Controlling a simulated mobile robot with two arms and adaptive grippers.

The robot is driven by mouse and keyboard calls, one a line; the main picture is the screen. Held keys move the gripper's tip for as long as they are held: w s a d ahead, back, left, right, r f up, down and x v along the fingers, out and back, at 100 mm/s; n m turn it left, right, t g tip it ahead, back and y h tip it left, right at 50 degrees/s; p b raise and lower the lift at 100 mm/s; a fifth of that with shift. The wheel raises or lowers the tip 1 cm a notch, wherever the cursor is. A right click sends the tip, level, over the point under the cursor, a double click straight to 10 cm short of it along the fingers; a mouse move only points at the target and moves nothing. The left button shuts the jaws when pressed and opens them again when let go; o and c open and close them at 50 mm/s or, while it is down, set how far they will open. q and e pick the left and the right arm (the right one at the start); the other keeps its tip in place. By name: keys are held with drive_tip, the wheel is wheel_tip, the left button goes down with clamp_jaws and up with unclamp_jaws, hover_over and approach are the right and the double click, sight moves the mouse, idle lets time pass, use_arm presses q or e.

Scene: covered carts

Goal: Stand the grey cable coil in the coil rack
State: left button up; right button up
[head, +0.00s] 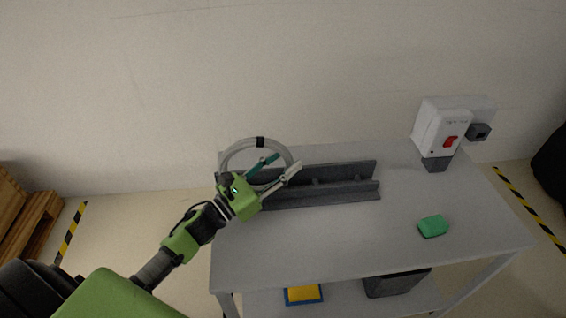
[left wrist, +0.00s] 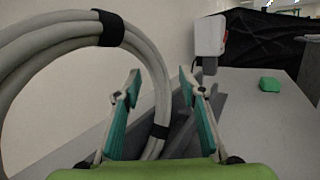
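The grey cable coil (head: 240,144) stands roughly upright at the left end of the dark grey coil rack (head: 335,194) on the table. In the left wrist view the coil (left wrist: 40,38) is a large ring with black bands. My left gripper (head: 289,160) is open at the coil's right side. My right gripper is not in view.
A green block (head: 433,226) lies on the table's right part. A white device with a red switch (head: 437,130) stands at the back right. The lower shelf holds a dark bin (head: 395,284) and a blue-and-yellow item (head: 303,294). The table's front middle is clear.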

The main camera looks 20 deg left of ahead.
use_arm(q)
drive_tip(key=shift+s+a+f, duration=0.15)
drive_tip(key=shift+s+f, duration=0.05)
drive_tip(key=shift+f, duration=0.05)
drive_tip(key=v, duration=0.7)
drive_tip(key=shift+r, duration=0.15)
drive_tip(key=shift+s, duration=0.1)
idle(0.6)
